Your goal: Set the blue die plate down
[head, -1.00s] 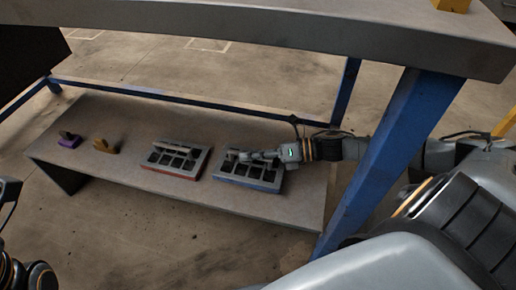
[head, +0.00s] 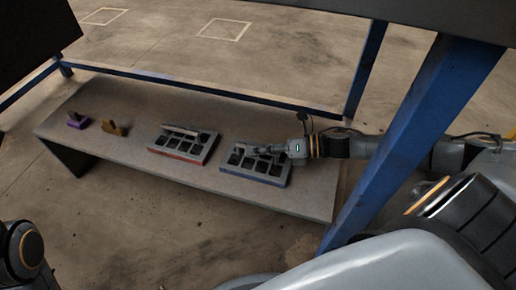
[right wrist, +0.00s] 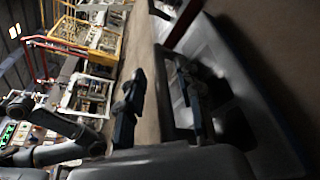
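The blue die plate (head: 229,171), a grey plate with dark square openings, a bar handle on top and a blue lower edge, lies flat on the low grey shelf (head: 310,191) at its right end. My right gripper (head: 262,149) is over the plate's far side, close to the handle. My left gripper is not in view; only part of my left arm shows at the lower left.
A red-edged die plate (head: 176,155) lies left of the blue one, with a narrow gap between. Farther left are a brown-yellow piece (head: 115,129) and a purple piece (head: 77,121). A blue post (head: 425,130) stands near my right arm, and a tabletop hangs above.

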